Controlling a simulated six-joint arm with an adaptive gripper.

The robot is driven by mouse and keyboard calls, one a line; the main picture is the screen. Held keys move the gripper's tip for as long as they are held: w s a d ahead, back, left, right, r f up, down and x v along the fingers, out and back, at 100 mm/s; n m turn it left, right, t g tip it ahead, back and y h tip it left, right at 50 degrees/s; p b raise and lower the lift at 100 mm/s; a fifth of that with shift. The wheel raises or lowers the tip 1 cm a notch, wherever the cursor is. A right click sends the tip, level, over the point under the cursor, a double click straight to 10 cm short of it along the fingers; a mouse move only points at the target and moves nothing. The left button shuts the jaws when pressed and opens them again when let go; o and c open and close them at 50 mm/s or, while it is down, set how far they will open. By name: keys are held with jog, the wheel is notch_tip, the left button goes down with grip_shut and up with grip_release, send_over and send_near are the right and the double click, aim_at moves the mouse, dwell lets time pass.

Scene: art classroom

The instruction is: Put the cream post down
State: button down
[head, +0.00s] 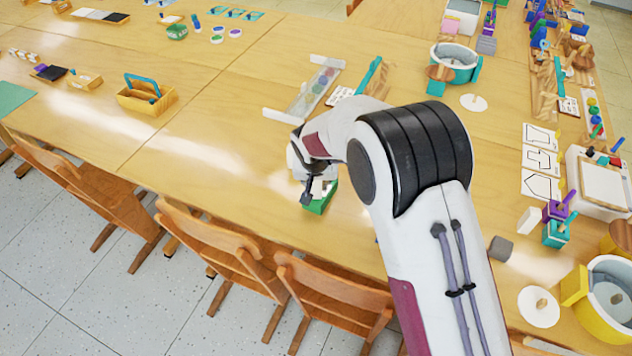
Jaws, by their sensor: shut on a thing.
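My gripper (314,195) is low over the wooden table, near its front edge, left of the large arm joint. It is shut on a small pale piece (322,187), which I take to be the cream post; fingers and wrist hide much of it. A green block-like holder (320,204) is right below and beside the fingertips. I cannot tell whether the post touches it or stands in it.
A yellow tool caddy (147,97) is at left, and a grey block (500,249) at right. The table (215,150) left of my gripper is clear. Chairs (215,245) line the front edge.

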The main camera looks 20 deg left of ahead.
jog(key=shift+f, duration=0.1)
jog(key=c, duration=1.8)
grip_release()
jog(key=shift+v, duration=6.1)
